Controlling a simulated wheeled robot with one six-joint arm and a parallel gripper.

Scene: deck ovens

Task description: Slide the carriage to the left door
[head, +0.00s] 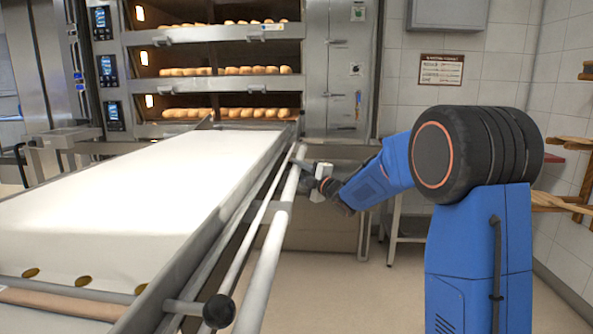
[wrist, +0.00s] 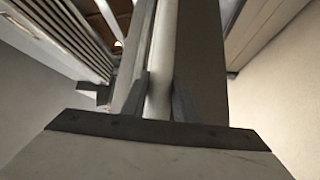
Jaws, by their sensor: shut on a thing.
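The carriage (head: 140,190) is a long loader with a white cloth top and a grey metal frame. It runs from the near left toward the oven, its far end in front of the lowest open deck. A pale push bar (head: 263,265) runs along its right side. My gripper (head: 302,166) is at the far part of this bar. In the wrist view, my gripper (wrist: 158,95) has its two fingers on either side of the bar (wrist: 163,60), shut on it. The oven (head: 213,47) has several open decks with loaves. I cannot tell which opening is the left door.
Control panels (head: 107,68) line the oven's left side. Another tall metal unit (head: 45,65) stands at the far left. A tall steel cabinet (head: 340,70) stands right of the decks. Wooden racks (head: 560,200) are along the right wall.

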